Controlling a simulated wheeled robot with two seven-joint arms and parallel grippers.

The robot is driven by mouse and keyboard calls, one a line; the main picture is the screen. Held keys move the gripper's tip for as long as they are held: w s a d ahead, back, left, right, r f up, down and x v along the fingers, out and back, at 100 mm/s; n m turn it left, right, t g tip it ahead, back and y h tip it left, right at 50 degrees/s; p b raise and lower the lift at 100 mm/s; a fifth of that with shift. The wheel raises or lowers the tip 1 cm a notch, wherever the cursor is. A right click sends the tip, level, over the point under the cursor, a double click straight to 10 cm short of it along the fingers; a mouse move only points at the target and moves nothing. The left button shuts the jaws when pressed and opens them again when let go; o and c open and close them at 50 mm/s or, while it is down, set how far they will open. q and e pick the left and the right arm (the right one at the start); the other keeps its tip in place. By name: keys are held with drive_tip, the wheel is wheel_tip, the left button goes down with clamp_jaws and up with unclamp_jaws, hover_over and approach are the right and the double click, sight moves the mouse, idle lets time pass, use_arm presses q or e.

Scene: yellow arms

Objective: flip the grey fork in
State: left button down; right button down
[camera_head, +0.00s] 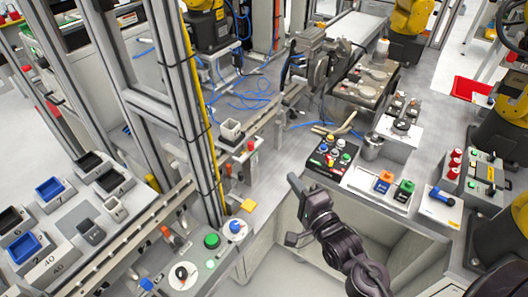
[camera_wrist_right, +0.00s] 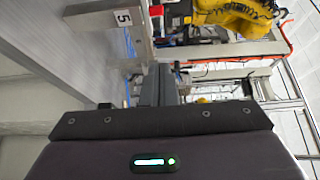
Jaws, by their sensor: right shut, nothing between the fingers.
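I cannot pick out the grey fork for certain. A small pale, forked-looking piece (camera_head: 346,126) lies on the grey table behind the black button panel, too small to tell clearly. My right gripper (camera_head: 294,183) is shut and empty, in front of the table's front edge and left of the button panel, apart from both. Its dark fingers (camera_wrist_right: 160,86) point ahead, closed together, in the right wrist view. My left gripper is not in view.
The button panel (camera_head: 331,158) with coloured knobs, a metal cup (camera_head: 372,147) and orange (camera_head: 384,182) and green (camera_head: 405,190) button boxes stand right of my gripper. A metal post (camera_head: 183,110) rises at left. A plate marked 5 (camera_wrist_right: 123,18) shows in the wrist view.

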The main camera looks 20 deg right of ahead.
drive_tip(key=shift+w, duration=0.1)
drive_tip(key=p, duration=0.4)
approach(249, 146)
drive_tip(key=w+d, duration=0.4)
drive_tip(key=w, duration=0.1)
drive_tip(key=a, duration=0.1)
drive_tip(key=w, duration=0.1)
drive_tip(key=a+p, duration=0.1)
drive_tip(key=shift+w+a+f, duration=0.3)
drive_tip(key=shift+w+a, duration=0.05)
